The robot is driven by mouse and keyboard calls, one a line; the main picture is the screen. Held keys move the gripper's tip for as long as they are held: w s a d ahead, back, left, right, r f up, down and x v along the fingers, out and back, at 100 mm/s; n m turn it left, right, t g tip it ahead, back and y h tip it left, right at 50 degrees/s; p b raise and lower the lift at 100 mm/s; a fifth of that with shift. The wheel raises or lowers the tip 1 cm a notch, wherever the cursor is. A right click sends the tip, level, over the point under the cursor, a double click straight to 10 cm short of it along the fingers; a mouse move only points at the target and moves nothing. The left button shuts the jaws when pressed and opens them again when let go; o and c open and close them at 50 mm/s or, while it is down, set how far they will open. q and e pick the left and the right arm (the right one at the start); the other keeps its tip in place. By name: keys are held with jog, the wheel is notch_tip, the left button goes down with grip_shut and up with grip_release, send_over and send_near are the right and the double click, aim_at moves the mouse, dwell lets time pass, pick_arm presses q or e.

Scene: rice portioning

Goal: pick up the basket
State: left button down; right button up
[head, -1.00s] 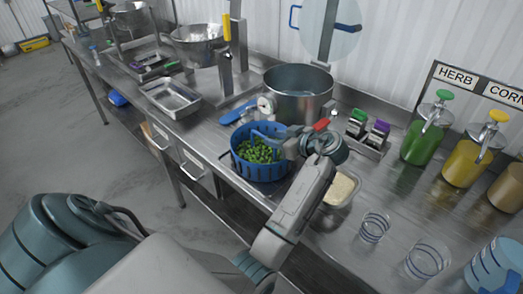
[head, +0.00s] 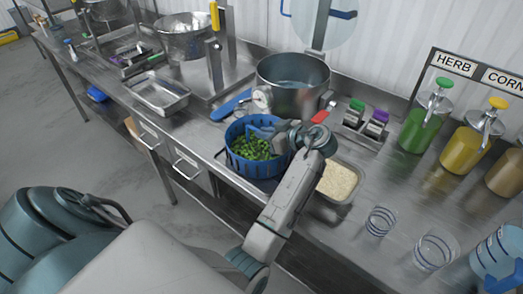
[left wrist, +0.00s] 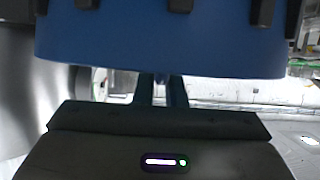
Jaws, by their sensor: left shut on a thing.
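The blue basket (head: 240,163) with green pieces (head: 252,148) inside stands upright near the front edge of the steel counter, in the middle of the head view. My left gripper (head: 270,133) is at the basket's right rim and shut on the basket. In the left wrist view, the blue basket wall (left wrist: 160,45) fills the top, close to the gripper's body. The fingertips are largely hidden by the basket. I cannot tell whether the basket's base touches the counter. My right gripper is not in view.
A large steel pot (head: 292,88) stands right behind the basket. A tray of pale grains (head: 338,182) lies to its right, beside my left arm. A blue-handled tool (head: 230,106) lies behind it. Clear glasses (head: 381,221) stand at the right.

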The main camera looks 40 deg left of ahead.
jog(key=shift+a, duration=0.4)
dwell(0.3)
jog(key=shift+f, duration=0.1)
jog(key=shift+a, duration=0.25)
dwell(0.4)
